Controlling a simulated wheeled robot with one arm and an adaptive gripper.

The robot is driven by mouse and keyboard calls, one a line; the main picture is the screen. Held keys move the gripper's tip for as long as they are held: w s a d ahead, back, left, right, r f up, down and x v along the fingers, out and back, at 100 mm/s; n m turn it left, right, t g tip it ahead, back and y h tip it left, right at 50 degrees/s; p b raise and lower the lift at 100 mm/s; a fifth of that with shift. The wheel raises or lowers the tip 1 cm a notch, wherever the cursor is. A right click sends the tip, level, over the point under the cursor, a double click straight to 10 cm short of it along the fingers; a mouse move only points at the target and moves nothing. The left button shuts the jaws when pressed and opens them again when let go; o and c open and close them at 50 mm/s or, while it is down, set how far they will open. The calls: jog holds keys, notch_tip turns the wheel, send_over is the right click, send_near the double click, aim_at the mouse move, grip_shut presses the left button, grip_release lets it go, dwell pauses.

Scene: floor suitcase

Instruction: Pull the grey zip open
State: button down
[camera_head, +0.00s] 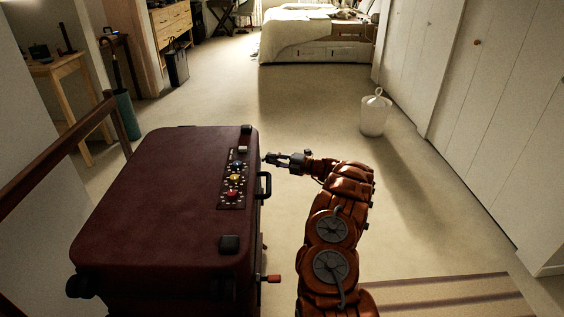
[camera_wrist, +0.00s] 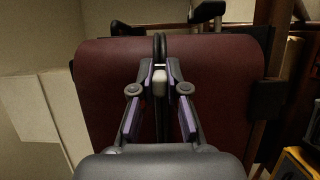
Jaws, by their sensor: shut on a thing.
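My gripper (camera_head: 268,158) is at the suitcase's right side, near the far end, beyond the black handle (camera_head: 266,186). In the wrist view my gripper (camera_wrist: 159,78) has its fingertips closed around a small pale grey piece, the grey zip pull (camera_wrist: 159,88). A dark strip runs up and down behind it. The zip's track is not clear, and the pull is hidden in the head view.
A panel with blue, yellow and red knobs (camera_head: 234,179) is on the suitcase top. A red-tipped peg (camera_head: 273,279) sticks out from its near right side. A white bin (camera_head: 374,115) stands on the carpet to the right. The carpet right of the arm is mostly clear.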

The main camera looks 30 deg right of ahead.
jog(key=shift+w+d, duration=0.15)
jog(key=shift+d, duration=0.15)
jog(key=c, duration=1.4)
grip_release()
jog(key=shift+w, duration=0.1)
jog(key=shift+o, duration=1.2)
jog(key=shift+a, duration=0.2)
jog(key=v, duration=1.2)
jog(key=shift+r, duration=0.1)
